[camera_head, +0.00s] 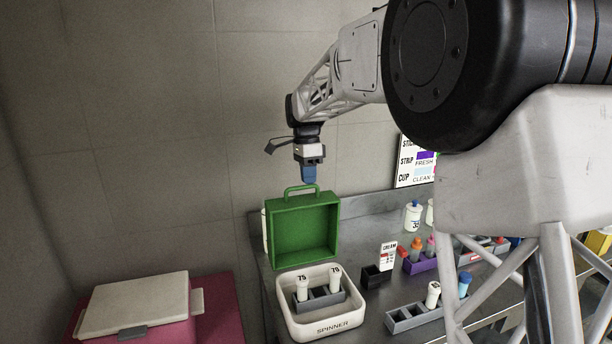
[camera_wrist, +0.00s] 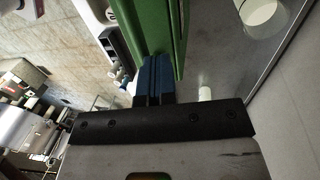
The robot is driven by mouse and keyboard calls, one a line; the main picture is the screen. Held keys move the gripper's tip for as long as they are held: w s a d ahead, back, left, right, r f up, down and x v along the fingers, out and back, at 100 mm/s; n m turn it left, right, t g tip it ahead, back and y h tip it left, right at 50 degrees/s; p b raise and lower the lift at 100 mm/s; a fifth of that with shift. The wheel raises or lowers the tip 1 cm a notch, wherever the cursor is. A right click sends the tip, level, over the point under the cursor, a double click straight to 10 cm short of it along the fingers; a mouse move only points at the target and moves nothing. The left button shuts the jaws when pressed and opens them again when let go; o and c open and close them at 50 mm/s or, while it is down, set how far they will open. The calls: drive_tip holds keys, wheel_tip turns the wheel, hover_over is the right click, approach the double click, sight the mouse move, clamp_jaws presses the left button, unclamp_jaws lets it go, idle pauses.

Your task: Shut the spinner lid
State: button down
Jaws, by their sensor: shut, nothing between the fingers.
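The spinner (camera_head: 321,330) is a white open-topped box on the bench, labelled SPINNER. Its green lid (camera_head: 303,231) stands upright and open at the back of the box, with a loop handle on its top edge. My gripper (camera_head: 309,176) is shut and empty, pointing down just above and slightly behind the lid's handle. In the wrist view my blue fingers (camera_wrist: 153,80) are close beside the green lid (camera_wrist: 165,25); I cannot tell whether they touch it.
A dark holder with a CREAM card (camera_head: 388,256), a purple rack (camera_head: 420,266) with bottles and a grey rack (camera_head: 414,318) stand to the right. A pink box with a pale lid (camera_head: 135,303) is at left. The wall is close behind.

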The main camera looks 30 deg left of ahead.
sight(315, 204)
drive_tip(key=shift+t+y, duration=0.9)
drive_tip(key=s+d, duration=0.4)
drive_tip(key=shift+r, duration=0.2)
drive_tip(key=s+d+f+t+y, duration=0.3)
drive_tip(key=s+d+f, duration=0.5)
drive_tip(key=s+d, duration=0.6)
drive_tip(key=s+d+f, duration=0.2)
drive_tip(key=f, duration=0.4)
drive_tip(key=s+d+f, duration=0.2)
drive_tip(key=f, duration=0.5)
drive_tip(key=shift+s+d+f, duration=0.25)
drive_tip(key=shift+f, duration=0.05)
drive_tip(key=shift+f, duration=0.15)
drive_tip(key=shift+s, duration=0.1)
